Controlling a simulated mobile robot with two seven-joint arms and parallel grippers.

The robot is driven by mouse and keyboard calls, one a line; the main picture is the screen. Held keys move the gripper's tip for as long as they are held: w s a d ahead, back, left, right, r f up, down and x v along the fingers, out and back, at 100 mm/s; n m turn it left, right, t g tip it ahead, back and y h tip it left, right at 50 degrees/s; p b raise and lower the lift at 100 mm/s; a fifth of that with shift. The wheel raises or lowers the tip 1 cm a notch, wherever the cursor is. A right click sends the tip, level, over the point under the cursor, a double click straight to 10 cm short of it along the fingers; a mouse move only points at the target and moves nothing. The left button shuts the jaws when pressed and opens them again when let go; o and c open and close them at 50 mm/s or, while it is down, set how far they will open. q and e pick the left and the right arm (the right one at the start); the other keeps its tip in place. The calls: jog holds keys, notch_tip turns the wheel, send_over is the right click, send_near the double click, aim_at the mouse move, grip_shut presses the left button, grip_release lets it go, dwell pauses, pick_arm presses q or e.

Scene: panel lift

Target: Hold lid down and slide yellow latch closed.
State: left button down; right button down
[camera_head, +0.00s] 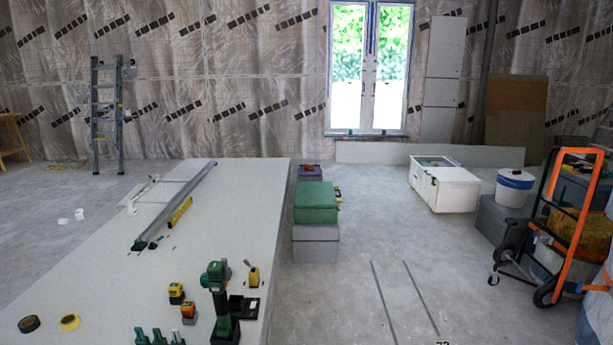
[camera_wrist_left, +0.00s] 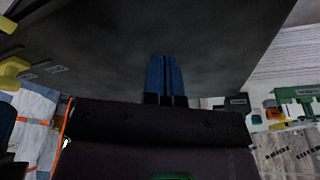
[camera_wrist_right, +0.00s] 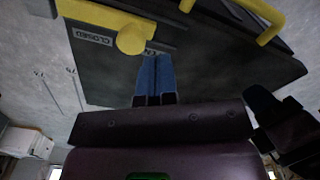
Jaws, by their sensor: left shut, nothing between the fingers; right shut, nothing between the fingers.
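A dark box with a dark lid shows in both wrist views; the lid surface (camera_wrist_left: 215,45) fills the upper part of the left wrist view. My left gripper (camera_wrist_left: 163,58) is shut, its blue fingertips against or just short of this surface; I cannot tell which. The yellow latch (camera_wrist_right: 95,14) runs along the box in the right wrist view and has a round yellow knob (camera_wrist_right: 132,39). A "CLOSED" label (camera_wrist_right: 92,36) sits beside it. My right gripper (camera_wrist_right: 154,56) is shut and empty, its tips just below the knob. Contact is unclear. The head view shows neither gripper.
A yellow handle (camera_wrist_right: 270,22) stands out at the box's upper right in the right wrist view. In the head view, a long white table (camera_head: 225,195) carries tools. Stacked cases (camera_head: 316,202) stand beside it, and a cart (camera_head: 566,215) stands at right.

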pick_arm(q)
jog(key=shift+s+a+x, duration=0.1)
jog(key=shift+s+x, duration=0.1)
jog(key=shift+x, duration=0.75)
jog(key=shift+s+a+x, duration=0.15)
jog(key=shift+s+x, duration=0.05)
jog(key=shift+x, duration=0.8)
dwell(0.5)
jog(key=shift+f, duration=0.1)
pick_arm(e)
jog(key=shift+f, duration=0.1)
pick_arm(q)
jog(key=shift+s+f, duration=0.1)
jog(key=shift+s, duration=0.05)
pick_arm(e)
jog(key=shift+s+f, duration=0.1)
jog(key=shift+f, duration=2.35)
jog(key=shift+d, duration=1.5)
pick_arm(q)
jog(key=shift+s, duration=0.1)
pick_arm(e)
jog(key=shift+a, duration=0.1)
